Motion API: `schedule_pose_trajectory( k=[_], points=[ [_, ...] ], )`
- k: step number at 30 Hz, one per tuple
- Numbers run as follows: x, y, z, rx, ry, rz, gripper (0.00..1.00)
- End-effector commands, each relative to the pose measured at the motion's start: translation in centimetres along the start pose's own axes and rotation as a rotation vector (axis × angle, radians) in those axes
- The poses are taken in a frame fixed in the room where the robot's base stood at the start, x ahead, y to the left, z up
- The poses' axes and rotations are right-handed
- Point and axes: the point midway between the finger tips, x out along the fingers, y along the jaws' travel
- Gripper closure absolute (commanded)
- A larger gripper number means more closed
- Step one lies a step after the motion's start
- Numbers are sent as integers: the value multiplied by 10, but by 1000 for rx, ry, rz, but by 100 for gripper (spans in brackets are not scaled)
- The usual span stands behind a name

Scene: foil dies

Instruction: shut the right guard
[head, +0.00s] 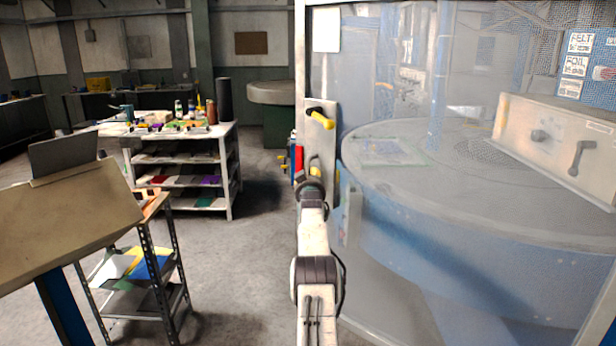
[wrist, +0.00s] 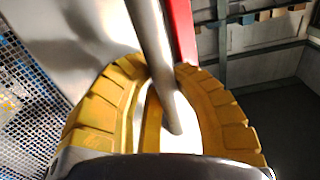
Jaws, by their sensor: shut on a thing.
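The right guard (head: 390,60) is a large see-through panel with a pale upright frame (head: 300,70) on its left edge. It stands in front of a round blue machine table. A metal plate (head: 321,150) on that edge carries a yellow-and-black lever (head: 321,119). My gripper (head: 315,170) is at this plate, below the lever. In the wrist view its yellow fingers (wrist: 168,80) are shut around a grey metal bar (wrist: 150,40), apparently the guard's handle. I cannot tell how far open the guard is.
A control box (head: 555,145) with a knob and lever stands at the right, behind the panel. A sloped stand (head: 60,225) and a shelf rack (head: 135,305) are at the left. A workbench (head: 190,145) stands further back. The floor (head: 245,240) between is clear.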

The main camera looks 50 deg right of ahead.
Motion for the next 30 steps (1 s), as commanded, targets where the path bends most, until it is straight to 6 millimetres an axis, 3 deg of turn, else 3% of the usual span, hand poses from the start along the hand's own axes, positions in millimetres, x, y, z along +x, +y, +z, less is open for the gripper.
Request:
schedule_pose_trajectory(
  k=[1,6,7,18,30],
  points=[
    [0,8,3,-2,-5,10,100],
    [0,8,4,-2,-7,10,100],
    [0,8,4,-2,-7,10,81],
    [0,6,3,0,-5,7,48],
    [-1,4,2,0,-5,4,48]
  ],
)
